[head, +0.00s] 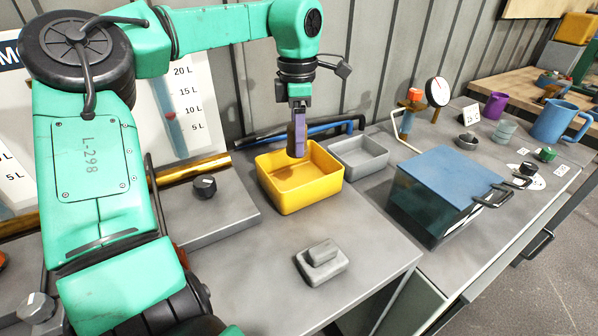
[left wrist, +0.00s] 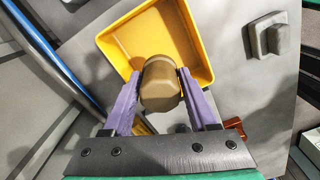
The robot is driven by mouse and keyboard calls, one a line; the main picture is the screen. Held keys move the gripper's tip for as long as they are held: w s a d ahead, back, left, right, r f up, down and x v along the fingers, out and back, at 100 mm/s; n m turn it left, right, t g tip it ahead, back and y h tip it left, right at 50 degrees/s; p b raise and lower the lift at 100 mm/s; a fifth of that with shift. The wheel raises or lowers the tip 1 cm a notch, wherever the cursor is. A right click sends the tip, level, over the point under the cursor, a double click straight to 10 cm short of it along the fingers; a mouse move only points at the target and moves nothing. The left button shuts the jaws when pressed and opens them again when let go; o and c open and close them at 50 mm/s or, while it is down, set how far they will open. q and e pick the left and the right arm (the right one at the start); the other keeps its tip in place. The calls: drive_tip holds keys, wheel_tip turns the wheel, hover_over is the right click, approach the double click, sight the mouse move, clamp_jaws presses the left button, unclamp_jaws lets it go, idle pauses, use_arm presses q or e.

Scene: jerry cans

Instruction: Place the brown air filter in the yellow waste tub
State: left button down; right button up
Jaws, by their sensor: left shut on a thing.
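The yellow waste tub (head: 318,190) stands on the grey workbench in the middle of the head view. It also shows in the left wrist view (left wrist: 120,42). My left gripper (head: 297,150) points down above the tub. In the left wrist view its two purple fingers (left wrist: 161,95) are shut on the brown air filter (left wrist: 161,84), which hangs between them over the tub's near side. In the head view the filter is mostly hidden behind the fingers. The tub floor that shows looks empty. My right gripper is in neither view.
A grey tray (head: 358,158) stands right beside the tub. A blue-lidded box (head: 440,180) is further right. A grey block with a handle (head: 321,262) sits in front. Blue and black pipes (head: 325,126) run behind the tub. A black knob (head: 205,186) is at left.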

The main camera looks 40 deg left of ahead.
sight(299, 184)
use_arm(q)
wheel_tip(299, 184, down, 10)
drive_tip(key=shift+r, duration=0.25)
drive_tip(key=shift+c, duration=0.9)
unclamp_jaws()
drive_tip(key=shift+w, duration=0.1)
drive_tip(key=shift+r, duration=0.1)
wheel_tip(299, 184, up, 12)
drive_tip(key=shift+r+p, duration=0.1)
drive_tip(key=shift+p, duration=0.25)
drive_tip(key=shift+d, duration=0.1)
